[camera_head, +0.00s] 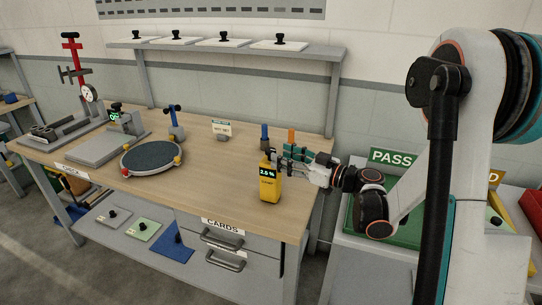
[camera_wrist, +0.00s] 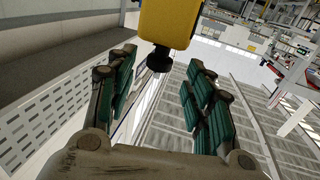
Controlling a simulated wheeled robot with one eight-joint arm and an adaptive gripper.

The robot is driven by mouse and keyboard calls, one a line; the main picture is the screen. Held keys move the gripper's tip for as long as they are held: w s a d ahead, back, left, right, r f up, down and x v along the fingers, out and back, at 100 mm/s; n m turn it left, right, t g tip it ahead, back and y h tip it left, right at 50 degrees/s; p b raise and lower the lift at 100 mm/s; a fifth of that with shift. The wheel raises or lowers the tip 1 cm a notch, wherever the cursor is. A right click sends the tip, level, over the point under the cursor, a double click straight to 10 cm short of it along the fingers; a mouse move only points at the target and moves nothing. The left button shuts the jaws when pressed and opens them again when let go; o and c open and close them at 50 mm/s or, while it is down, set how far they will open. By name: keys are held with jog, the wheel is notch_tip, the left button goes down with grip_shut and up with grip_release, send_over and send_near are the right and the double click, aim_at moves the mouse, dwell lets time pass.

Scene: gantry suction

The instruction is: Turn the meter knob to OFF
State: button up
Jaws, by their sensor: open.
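The yellow meter (camera_head: 269,188) stands upright near the front right edge of the bench. Its dark display reads about 2.5 %. In the wrist view the yellow meter body (camera_wrist: 168,20) fills the top middle, cut off by the frame. A black knob (camera_wrist: 159,59) sticks out from it toward the camera. My gripper (camera_head: 284,158) is at the meter's upper right in the head view. In the wrist view my gripper (camera_wrist: 160,72) is open, with green-padded fingers on either side of the knob and visible gaps. The knob's markings cannot be seen.
A blue-topped peg (camera_head: 265,136) and an orange-topped one (camera_head: 291,137) stand behind my gripper. A round dark plate (camera_head: 152,158) and a small sign (camera_head: 221,128) sit left. A raised shelf (camera_head: 225,46) runs along the back. The bench middle (camera_head: 215,170) is clear.

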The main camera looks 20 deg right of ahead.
aim_at(271, 150)
jog(key=shift+b+x, duration=0.55)
jog(key=shift+x, duration=2.1)
jog(key=c, duration=1.1)
